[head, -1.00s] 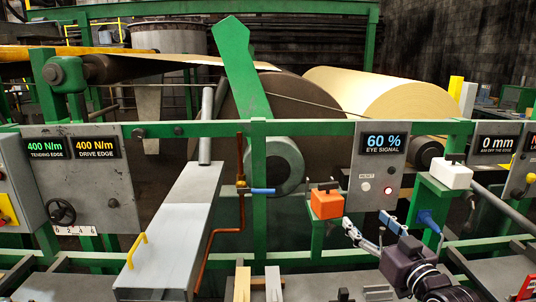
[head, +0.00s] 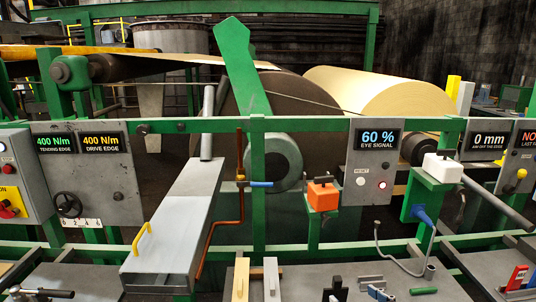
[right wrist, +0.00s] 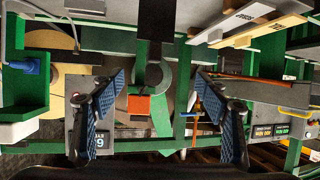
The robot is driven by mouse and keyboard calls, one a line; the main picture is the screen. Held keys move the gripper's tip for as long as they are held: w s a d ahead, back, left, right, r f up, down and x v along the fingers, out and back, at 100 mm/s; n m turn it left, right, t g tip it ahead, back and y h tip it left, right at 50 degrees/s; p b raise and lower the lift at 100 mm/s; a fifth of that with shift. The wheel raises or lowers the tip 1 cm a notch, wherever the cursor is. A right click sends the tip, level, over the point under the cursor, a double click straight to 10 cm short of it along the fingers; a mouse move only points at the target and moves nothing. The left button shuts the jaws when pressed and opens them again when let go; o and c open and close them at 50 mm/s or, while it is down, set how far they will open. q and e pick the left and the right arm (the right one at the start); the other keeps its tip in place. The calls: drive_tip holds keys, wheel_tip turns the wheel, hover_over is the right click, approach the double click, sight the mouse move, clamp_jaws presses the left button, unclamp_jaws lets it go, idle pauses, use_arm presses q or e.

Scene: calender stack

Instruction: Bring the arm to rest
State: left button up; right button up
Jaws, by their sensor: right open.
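My right gripper (right wrist: 161,78) is open and empty in the right wrist view, with its two blue-padded fingers spread wide. That view is upside down and shows the green rail, the orange box (right wrist: 140,106) and the blue plug (right wrist: 22,67) beyond the fingers. In the head view I cannot make out the right gripper clearly; a small blue piece at the bottom edge may be its fingertip or a bench item. The blue plug (head: 421,214) sits at the green bracket, with a grey cable hanging from it. My left gripper is not seen.
A grey bench (head: 325,270) with small tools and blocks runs along the bottom. Behind it stand the green rail (head: 330,125), the orange box (head: 322,197), the white box (head: 443,168), the eye signal panel (head: 372,160) reading 60 % and a long grey box (head: 180,215).

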drive_tip(key=s+f+g+h, duration=0.1)
drive_tip(key=s+f+g, duration=0.2)
drive_tip(key=s+f, duration=0.5)
drive_tip(key=s+f+m+g+h, duration=0.1)
drive_tip(key=s+f+g, duration=0.2)
drive_tip(key=s, duration=0.9)
drive_tip(key=s+f+g+h, duration=0.1)
drive_tip(key=s+f+g, duration=0.2)
drive_tip(key=s+f, duration=0.5)
drive_tip(key=s+f+g, duration=0.1)
drive_tip(key=s+f, duration=0.1)
drive_tip(key=f, duration=1.1)
drive_tip(key=s+f+g, duration=0.1)
drive_tip(key=s+f, duration=0.2)
drive_tip(key=f, duration=0.9)
drive_tip(key=s+d+f, duration=0.2)
drive_tip(key=s+f, duration=1.3)
drive_tip(key=s, duration=0.1)
drive_tip(key=shift+s+d+f+g, duration=0.15)
drive_tip(key=shift+d+f+g, duration=0.1)
drive_tip(key=shift+g, duration=0.15)
